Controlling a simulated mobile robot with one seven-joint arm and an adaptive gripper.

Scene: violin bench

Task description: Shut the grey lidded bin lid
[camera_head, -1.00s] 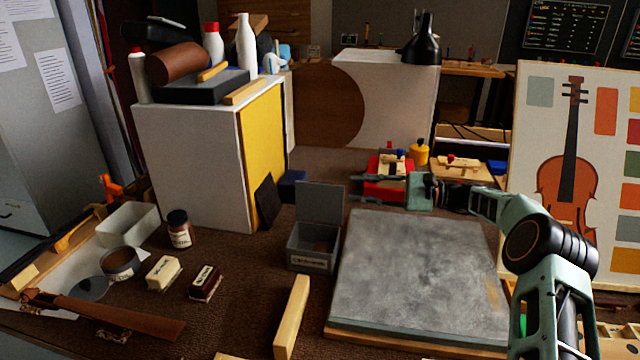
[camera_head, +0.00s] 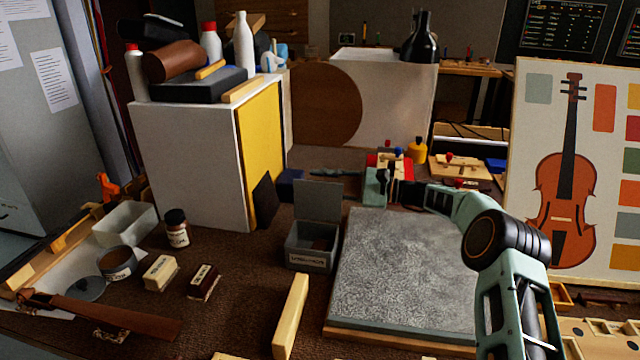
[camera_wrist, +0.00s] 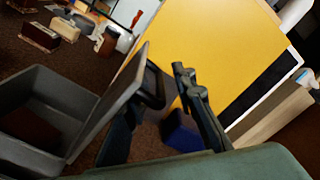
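The grey lidded bin (camera_head: 312,260) stands on the brown bench just left of the grey slab, with a label on its front. Its lid (camera_head: 318,201) stands up at the back edge, open, and a brown item shows inside. In the wrist view the bin (camera_wrist: 62,95) is at the left and its raised lid (camera_wrist: 108,108) slants beside my left finger. My gripper (camera_head: 318,173) is behind and above the lid, fingers pointing left; in the wrist view its fingers (camera_wrist: 170,82) are apart with nothing between them. I cannot tell whether a finger touches the lid.
A white cabinet with a yellow side (camera_head: 260,140) stands left of my gripper. A small blue box (camera_head: 290,184) lies behind the bin. The grey slab (camera_head: 405,270) is to the right, a wooden bar (camera_head: 291,315) in front. A jar (camera_head: 176,229) stands further left.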

